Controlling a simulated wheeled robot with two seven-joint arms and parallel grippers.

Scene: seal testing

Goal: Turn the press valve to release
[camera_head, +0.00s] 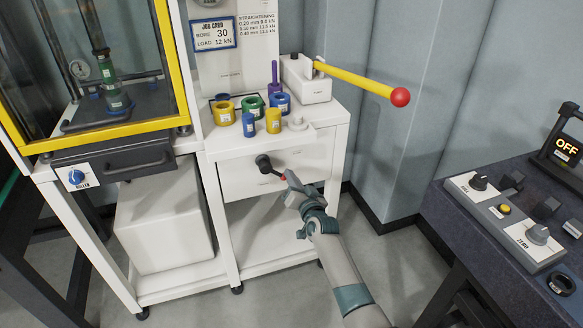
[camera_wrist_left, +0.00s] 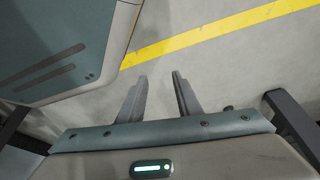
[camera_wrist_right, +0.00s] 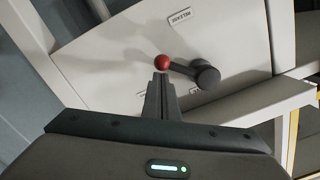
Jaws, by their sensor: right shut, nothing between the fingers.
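The press valve (camera_head: 264,163) is a dark knob with a short lever tipped by a small red ball, on the white front panel of the cabinet. In the right wrist view the valve hub (camera_wrist_right: 206,76) is to the right and its red ball (camera_wrist_right: 163,62) is at the lever's left end. A RELEASE label is above it there. My right gripper (camera_head: 290,178) is shut and empty, its fingertips (camera_wrist_right: 161,78) just below the red ball; I cannot tell whether they touch it. My left gripper (camera_wrist_left: 160,78) is open and empty above the floor.
A yellow pump handle (camera_head: 360,82) with a red end sticks out above. Coloured rings and cylinders (camera_head: 252,106) stand on the cabinet top (camera_head: 325,112). The yellow-framed press (camera_head: 178,60) is at left. A dark console table (camera_head: 470,235) with knobs is at right.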

